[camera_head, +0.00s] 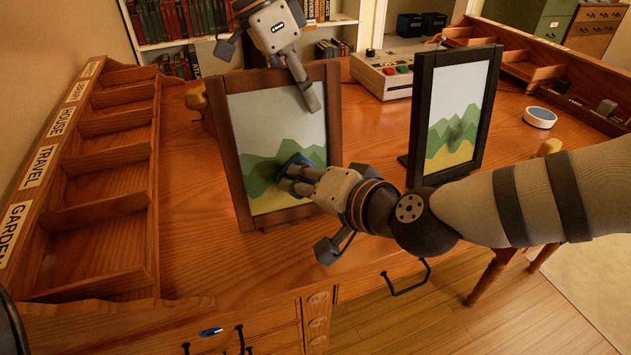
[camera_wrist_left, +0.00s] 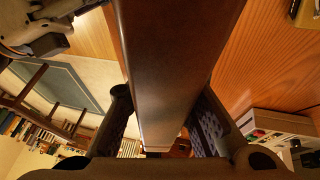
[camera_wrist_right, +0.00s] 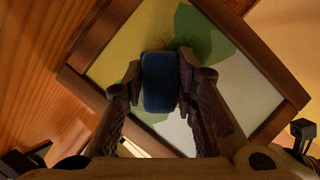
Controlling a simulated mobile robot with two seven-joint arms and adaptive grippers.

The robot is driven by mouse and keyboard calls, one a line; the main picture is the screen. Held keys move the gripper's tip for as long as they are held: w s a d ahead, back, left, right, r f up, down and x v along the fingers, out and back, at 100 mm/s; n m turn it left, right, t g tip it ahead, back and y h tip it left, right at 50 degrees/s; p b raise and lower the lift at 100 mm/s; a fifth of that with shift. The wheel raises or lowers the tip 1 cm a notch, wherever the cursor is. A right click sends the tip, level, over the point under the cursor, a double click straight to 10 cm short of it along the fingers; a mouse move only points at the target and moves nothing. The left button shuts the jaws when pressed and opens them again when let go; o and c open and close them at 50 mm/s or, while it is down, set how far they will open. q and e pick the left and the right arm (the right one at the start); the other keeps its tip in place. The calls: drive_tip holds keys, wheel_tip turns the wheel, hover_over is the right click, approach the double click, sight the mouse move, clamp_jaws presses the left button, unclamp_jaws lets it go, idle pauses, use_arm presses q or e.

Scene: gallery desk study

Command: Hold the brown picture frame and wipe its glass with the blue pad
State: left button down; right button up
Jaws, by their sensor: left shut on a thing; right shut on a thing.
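The brown picture frame (camera_head: 334,125) stands tilted on the desk, its glass over a picture of green hills. My left gripper (camera_head: 309,98) is shut on its upper edge; in the left wrist view the brown frame (camera_wrist_left: 165,70) lies between the fingers. My right gripper (camera_head: 300,180) is shut on the blue pad (camera_head: 291,164), low on the glass near the middle. In the right wrist view the pad (camera_wrist_right: 159,84) is between the fingertips, over the picture. A dark blurred patch shows beside it; I cannot tell whether it is smudge or shadow. Whether the pad touches is unclear.
A black picture frame (camera_head: 423,120) with a dark smudge stands to the right. A labelled wooden compartment rack (camera_head: 110,215) lies at the left. A grey device with buttons (camera_head: 390,78) and a round white-and-blue object (camera_head: 540,117) stand farther back. Open desk lies between rack and brown frame.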

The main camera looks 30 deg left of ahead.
drive_tip(key=shift+s+a, duration=1.9)
drive_tip(key=s+d+r, duration=0.1)
drive_tip(key=s+d, duration=0.3)
drive_tip(key=shift+d, duration=0.2)
drive_tip(key=shift+r, duration=0.1)
use_arm(q)
drive_tip(key=shift+d, duration=0.1)
use_arm(e)
drive_tip(key=w+d+f, duration=0.2)
drive_tip(key=d, duration=0.3)
drive_tip(key=shift+w+a+f, duration=0.2)
drive_tip(key=shift+w+a, duration=0.7)
drive_tip(key=shift+a, duration=0.2)
drive_tip(key=shift+w+a+f, duration=0.2)
drive_tip(key=shift+w+a, duration=0.7)
drive_tip(key=shift+a, duration=0.2)
drive_tip(key=shift+w+a+f, duration=0.2)
drive_tip(key=shift+w+a, duration=0.55)
